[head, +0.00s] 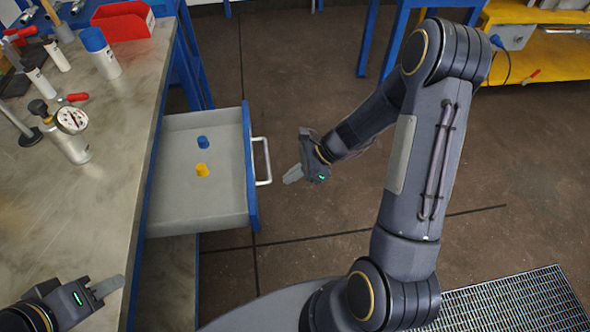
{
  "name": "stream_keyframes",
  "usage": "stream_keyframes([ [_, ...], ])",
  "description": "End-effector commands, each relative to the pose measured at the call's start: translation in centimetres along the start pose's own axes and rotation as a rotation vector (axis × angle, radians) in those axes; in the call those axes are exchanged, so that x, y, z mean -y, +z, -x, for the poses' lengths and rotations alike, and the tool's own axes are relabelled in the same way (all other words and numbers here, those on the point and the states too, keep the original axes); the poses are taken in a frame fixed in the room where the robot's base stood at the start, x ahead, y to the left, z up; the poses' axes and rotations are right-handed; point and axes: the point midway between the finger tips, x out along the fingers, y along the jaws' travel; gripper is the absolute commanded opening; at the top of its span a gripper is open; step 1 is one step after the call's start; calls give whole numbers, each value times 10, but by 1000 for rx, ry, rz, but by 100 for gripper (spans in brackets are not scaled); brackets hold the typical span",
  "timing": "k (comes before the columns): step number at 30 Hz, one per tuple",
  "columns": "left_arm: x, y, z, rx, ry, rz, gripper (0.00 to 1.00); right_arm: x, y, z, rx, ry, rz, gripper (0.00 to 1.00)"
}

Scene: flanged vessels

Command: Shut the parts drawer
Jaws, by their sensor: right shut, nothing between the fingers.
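The parts drawer (176,208) stands pulled out from the right side of the bench. It is a grey tray with a blue front panel and a pale bar handle (266,162). A blue part (203,142) and a yellow part (202,170) are inside it. My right gripper (292,174) is shut and empty, a little to the right of the handle and apart from it, with its fingers pointing left toward the drawer. My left gripper (110,286) is over the near end of the bench top, left of the drawer; its finger gap cannot be made out.
The grey bench top (112,150) holds a gauge vessel (69,134), a blue-capped bottle (100,53), a red bin (123,22) and several tools. A yellow shelf unit (545,52) stands at the back right. The brown floor right of the drawer is clear, with a grating (510,306) at bottom right.

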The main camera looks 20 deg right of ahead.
Motion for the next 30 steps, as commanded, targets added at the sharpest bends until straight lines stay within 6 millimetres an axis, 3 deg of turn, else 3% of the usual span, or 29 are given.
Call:
stream_keyframes([
  [1, 2, 2, -3, 0, 0, 0, 36, -1, -1, -14, 1, 5, 0, 0],
  [6, 4, 4, -8, 0, 0, 0, 36, -1, -1, -50, 1, 5, 1, 0],
  [12, 2, 3, -5, 0, 0, 0, 36, 0, 20, -70, 1, 2, 6, 0],
  [30, 2, 3, -6, 0, 0, 0, 36, 0, 29, -79, 0, 0, 4, 0],
])
